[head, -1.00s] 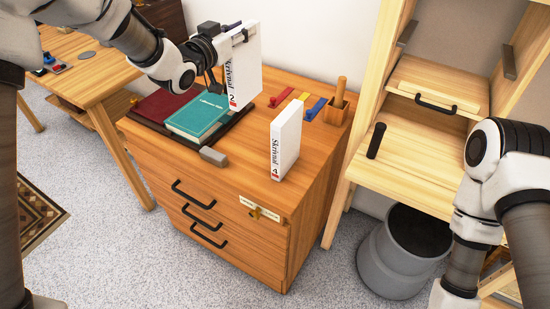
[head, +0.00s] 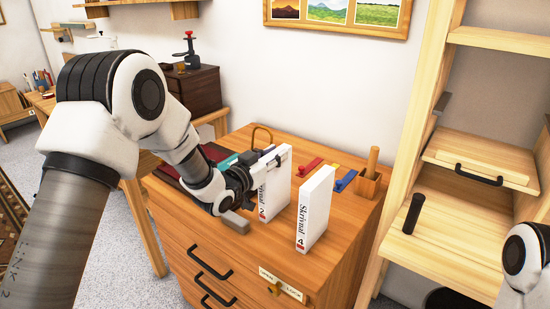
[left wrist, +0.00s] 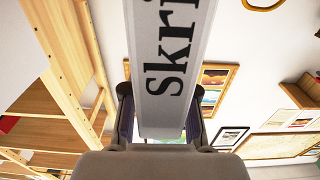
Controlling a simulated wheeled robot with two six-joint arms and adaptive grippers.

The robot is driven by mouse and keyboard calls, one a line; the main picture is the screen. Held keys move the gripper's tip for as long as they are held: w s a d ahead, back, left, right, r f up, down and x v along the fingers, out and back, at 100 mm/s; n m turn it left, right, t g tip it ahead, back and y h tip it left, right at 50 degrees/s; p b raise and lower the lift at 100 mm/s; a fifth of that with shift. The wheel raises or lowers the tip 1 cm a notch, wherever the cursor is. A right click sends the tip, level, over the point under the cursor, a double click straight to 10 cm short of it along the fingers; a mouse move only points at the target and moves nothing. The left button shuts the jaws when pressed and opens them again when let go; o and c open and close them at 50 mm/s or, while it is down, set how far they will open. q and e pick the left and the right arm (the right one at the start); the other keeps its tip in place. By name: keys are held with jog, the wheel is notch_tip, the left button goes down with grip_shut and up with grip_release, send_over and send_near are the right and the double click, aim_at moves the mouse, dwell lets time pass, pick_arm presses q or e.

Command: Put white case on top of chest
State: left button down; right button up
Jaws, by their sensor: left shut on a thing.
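A white case (head: 276,187) with "Skrivnal" lettering is held upright by my left gripper (head: 250,180), just left of a second white case (head: 317,210) marked 4. That second case stands upright on the wooden chest (head: 243,252). The held case's lower edge is at or very near the chest top; I cannot tell if it touches. In the left wrist view, the held case (left wrist: 165,60) sits between the fingers of the gripper (left wrist: 160,118). My right arm shows at the lower right edge of the head view; its gripper is out of sight.
A light wooden shelf unit (head: 445,225) stands to the right. The chest's front right top is clear.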

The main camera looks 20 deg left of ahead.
pick_arm(q)
jog(key=shift+f, duration=0.1)
jog(key=c, duration=0.9)
grip_release()
jog(key=shift+r, duration=0.25)
jog(key=v, duration=1.2)
